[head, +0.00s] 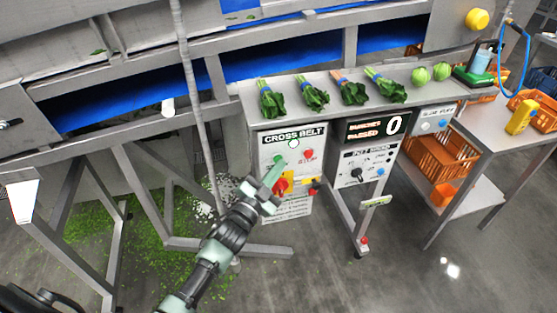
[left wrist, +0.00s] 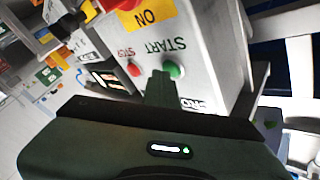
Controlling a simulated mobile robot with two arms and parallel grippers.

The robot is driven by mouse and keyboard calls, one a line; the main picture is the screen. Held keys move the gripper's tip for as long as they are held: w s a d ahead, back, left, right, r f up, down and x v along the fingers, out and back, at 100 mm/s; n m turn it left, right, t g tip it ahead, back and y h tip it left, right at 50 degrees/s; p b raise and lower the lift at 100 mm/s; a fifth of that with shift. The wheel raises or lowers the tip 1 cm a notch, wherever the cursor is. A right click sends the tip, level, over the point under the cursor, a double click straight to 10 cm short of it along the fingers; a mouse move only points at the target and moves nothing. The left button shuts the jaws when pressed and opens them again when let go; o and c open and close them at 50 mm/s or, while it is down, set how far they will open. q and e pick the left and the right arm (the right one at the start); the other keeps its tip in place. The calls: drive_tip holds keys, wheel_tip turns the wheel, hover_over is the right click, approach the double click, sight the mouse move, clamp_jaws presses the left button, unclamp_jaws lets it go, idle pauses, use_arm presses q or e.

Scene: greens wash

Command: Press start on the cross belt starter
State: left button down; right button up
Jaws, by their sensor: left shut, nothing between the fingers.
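The cross belt starter (head: 305,141) is a pale box under the bench, labelled CROSS BELT. It has a red STOP button (head: 308,154) and a red switch (head: 281,186) on a yellow plate. In the left wrist view its face shows upside down, with the green START button (left wrist: 175,70) and the red STOP button (left wrist: 133,68). My left gripper (head: 277,164) is shut and empty, fingers pointing at the box face. In the left wrist view its fingertips (left wrist: 162,76) overlap the edge of START; I cannot tell whether they touch it. START is hidden behind the fingers in the head view.
Leafy green bunches (head: 313,96) lie on the bench above. Green scraps litter the floor.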

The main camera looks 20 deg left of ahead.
use_arm(q)
drive_tip(key=shift+s+d, duration=0.4)
drive_tip(key=shift+s, duration=0.25)
drive_tip(key=s+d+p, duration=0.1)
drive_tip(key=s, duration=0.1)
drive_tip(key=s+d, duration=0.1)
drive_tip(key=s, duration=0.1)
drive_tip(key=shift+d+p, duration=0.4)
idle(0.5)
